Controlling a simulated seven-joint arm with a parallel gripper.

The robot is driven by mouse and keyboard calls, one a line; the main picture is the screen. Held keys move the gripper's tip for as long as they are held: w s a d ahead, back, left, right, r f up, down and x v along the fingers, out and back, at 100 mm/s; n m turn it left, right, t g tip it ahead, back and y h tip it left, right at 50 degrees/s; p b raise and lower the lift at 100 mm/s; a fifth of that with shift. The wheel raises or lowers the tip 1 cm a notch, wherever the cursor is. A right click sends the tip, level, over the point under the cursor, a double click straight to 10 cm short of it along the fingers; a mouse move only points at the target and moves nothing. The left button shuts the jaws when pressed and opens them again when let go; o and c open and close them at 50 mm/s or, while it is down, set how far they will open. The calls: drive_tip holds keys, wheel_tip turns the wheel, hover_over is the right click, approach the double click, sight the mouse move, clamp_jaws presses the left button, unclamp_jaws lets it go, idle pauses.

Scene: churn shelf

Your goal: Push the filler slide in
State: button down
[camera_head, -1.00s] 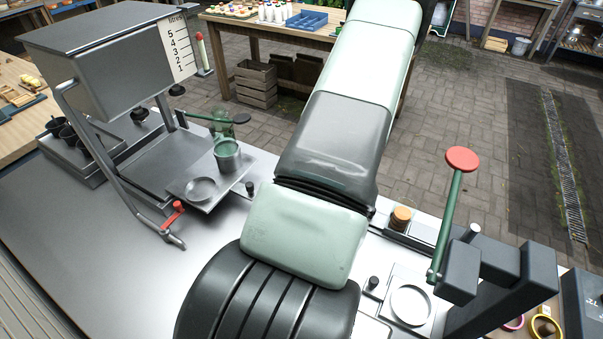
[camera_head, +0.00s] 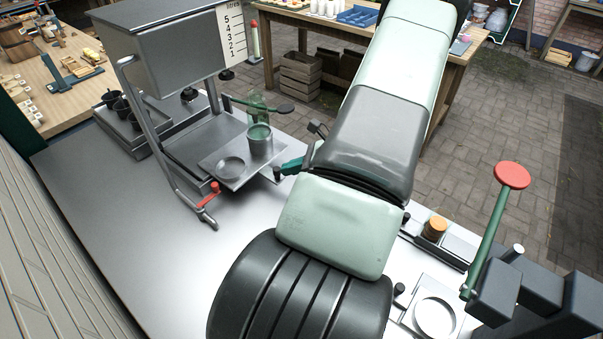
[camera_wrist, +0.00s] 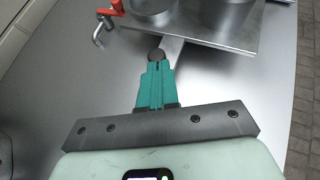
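The filler slide (camera_head: 255,165) is a flat grey plate sticking out from under the metal filler (camera_head: 165,50). It carries a round dish (camera_head: 231,166) and a greenish cup (camera_head: 259,142). A dark knob (camera_head: 277,173) sits at its near end. The teal fingers of my gripper (camera_head: 292,165) are at the knob, on its right. In the wrist view the fingers (camera_wrist: 156,68) are together, with their tips at the round knob (camera_wrist: 156,54). They look touching or almost touching. The slide (camera_wrist: 235,38) lies just beyond.
A red-handled crank (camera_head: 215,193) hangs left of the slide. A green lever with a red knob (camera_head: 512,175) stands at the right. Pots in a tray (camera_head: 120,105) stand at the back left. The front-left steel top is clear.

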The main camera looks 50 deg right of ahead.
sight(264, 162)
drive_tip(key=w, duration=1)
drive_tip(key=shift+w, duration=0.2)
drive_tip(key=shift+w+a, duration=0.15)
drive_tip(key=shift+w, duration=0.25)
drive_tip(key=shift+a, duration=0.1)
drive_tip(key=shift+s+d, duration=0.25)
drive_tip(key=shift+s, duration=0.1)
drive_tip(key=f+v, duration=0.1)
drive_tip(key=v, duration=1.2)
drive_tip(key=shift+s+d+f, duration=0.15)
drive_tip(key=shift+s+d, duration=0.25)
drive_tip(key=shift+s, duration=0.15)
